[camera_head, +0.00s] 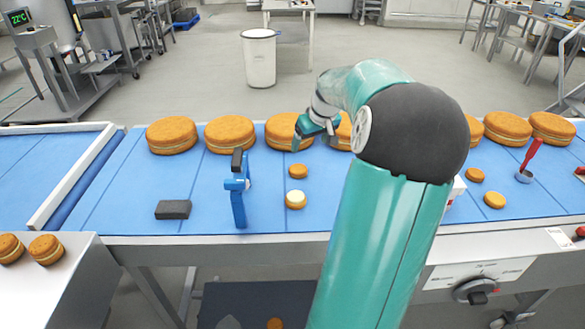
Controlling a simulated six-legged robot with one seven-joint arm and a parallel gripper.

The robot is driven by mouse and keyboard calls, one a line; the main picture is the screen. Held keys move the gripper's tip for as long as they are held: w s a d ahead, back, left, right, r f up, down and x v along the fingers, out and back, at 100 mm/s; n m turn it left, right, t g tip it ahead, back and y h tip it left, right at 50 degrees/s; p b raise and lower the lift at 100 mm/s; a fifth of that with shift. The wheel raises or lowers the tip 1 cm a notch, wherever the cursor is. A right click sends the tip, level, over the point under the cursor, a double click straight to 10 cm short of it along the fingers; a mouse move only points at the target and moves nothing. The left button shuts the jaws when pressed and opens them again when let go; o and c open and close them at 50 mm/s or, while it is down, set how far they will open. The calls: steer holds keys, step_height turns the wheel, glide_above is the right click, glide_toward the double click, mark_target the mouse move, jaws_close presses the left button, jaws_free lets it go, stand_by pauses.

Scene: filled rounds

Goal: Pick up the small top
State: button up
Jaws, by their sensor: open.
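Several small golden rounds lie on the blue belt. One plain small round, which looks like a small top (298,171), lies just behind a small round with pale filling showing on it (295,200). Two more plain small rounds lie to the right, one farther back (475,175) and one nearer (494,200). My gripper (300,134) is open and empty, up and behind the small top, in front of the row of large rounds as seen here.
Large filled rounds (172,135) stand in a row along the belt's far side. A blue tool with a dark handle (238,200) stands left of the small rounds, beside a dark grey block (173,209).

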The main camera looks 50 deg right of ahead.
glide_above(299, 169)
steer(key=s, duration=0.2)
steer(key=f, duration=0.8)
steer(key=shift+a, duration=0.35)
steer(key=x, duration=0.5)
steer(key=shift+s+a+f, duration=0.2)
steer(key=shift+s+f, duration=0.05)
steer(key=c, duration=0.8)
